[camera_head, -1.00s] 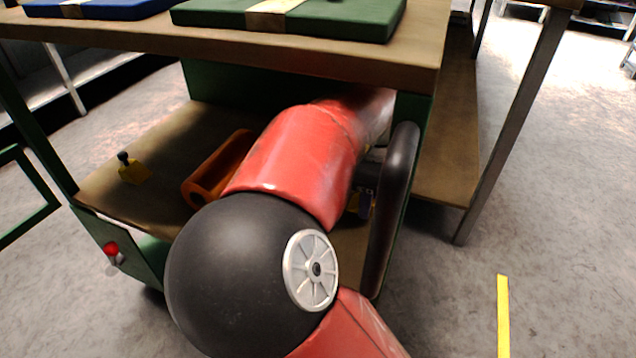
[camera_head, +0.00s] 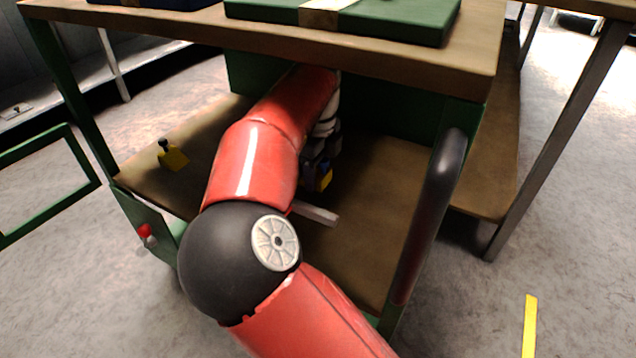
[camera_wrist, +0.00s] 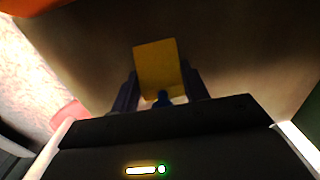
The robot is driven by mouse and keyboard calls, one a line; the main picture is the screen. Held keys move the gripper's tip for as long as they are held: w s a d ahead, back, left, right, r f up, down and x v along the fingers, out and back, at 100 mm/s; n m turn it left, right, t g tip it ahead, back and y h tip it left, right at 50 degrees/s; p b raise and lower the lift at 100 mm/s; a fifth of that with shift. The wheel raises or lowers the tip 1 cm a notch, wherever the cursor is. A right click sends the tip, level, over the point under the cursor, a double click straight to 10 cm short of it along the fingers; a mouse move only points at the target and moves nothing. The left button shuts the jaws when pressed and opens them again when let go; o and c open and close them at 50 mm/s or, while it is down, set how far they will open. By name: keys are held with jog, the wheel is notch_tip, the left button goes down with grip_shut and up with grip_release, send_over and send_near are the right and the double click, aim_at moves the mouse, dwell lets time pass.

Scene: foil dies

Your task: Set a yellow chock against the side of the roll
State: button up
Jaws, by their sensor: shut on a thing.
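My gripper (camera_wrist: 160,90) is shut on a yellow chock (camera_wrist: 156,62) with a dark blue knob. In the head view the held chock (camera_head: 325,179) shows just below my gripper (camera_head: 318,168), low over the brown lower shelf. I cannot tell whether it touches the shelf. A second yellow chock (camera_head: 172,157) with a black knob stands on the shelf at the left. The orange roll is hidden behind my arm in the head view. An orange surface (camera_wrist: 30,5), likely the roll, shows at the wrist view's top left corner, apart from the held chock.
The lower shelf (camera_head: 380,190) is clear to the right of my gripper. A pale bar (camera_head: 315,212) juts out beside my arm. The tabletop (camera_head: 400,75) lies close above, with a green die (camera_head: 400,22) on it. A black handle (camera_head: 430,205) stands at the right front.

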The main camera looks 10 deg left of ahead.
aim_at(318, 185)
jog(key=shift+f+b, duration=0.35)
jog(key=shift+f, duration=1.4)
jog(key=shift+f, duration=0.2)
jog(key=o, duration=1.1)
